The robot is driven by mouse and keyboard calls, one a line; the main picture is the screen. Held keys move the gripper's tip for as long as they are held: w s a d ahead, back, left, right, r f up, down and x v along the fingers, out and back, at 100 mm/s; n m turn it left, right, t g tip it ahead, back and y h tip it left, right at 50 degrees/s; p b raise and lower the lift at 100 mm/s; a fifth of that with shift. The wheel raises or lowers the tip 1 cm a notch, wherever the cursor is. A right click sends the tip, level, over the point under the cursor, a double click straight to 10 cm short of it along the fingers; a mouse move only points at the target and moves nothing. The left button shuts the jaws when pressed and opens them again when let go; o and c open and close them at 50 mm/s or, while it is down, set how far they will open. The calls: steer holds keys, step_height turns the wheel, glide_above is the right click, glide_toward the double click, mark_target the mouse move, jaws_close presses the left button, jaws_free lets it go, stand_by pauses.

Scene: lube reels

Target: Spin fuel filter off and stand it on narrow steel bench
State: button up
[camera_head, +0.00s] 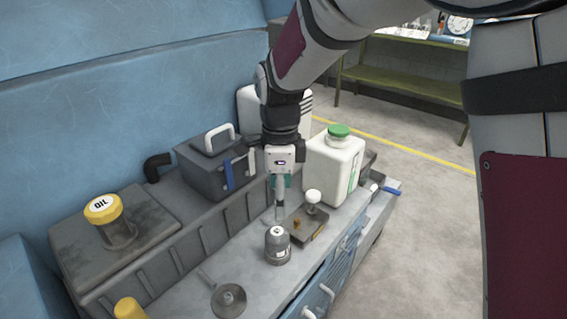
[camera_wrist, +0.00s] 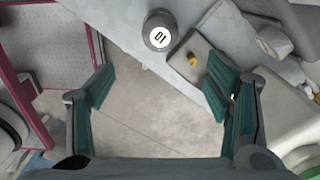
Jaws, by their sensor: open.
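A dark grey canister with a white label on top (camera_head: 277,246), likely the fuel filter, stands upright on the grey steel worktop (camera_head: 262,286). In the wrist view the canister (camera_wrist: 158,32) is at the top edge, beyond my fingertips. My gripper (camera_head: 280,190) points down over the worktop, behind the canister in the head view. In the wrist view my gripper (camera_wrist: 160,90) has its teal fingers spread wide with nothing between them. The canister's lower part is partly hidden in the wrist view, and I cannot tell whether it is screwed to anything.
A small tray (camera_head: 308,232) with a white-capped item (camera_head: 313,197) is close to the canister. A white jug with green cap (camera_head: 335,165) stands behind. A round plate with a stub (camera_head: 229,299) lies in front. A dark box (camera_head: 212,160) and yellow oil cap (camera_head: 103,208) are left.

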mark_target(278, 230)
step_height(278, 230, down, 14)
steer(key=b, duration=0.3)
steer(key=shift+a, duration=0.15)
steer(key=c, duration=1.4)
steer(key=n, duration=0.4)
steer(key=shift+w, duration=0.1)
steer(key=shift+f+n, duration=0.1)
steer(key=shift+n, duration=0.4)
steer(key=n, duration=0.3)
steer(key=shift+a+n, duration=0.1)
steer(key=shift+n, duration=1)
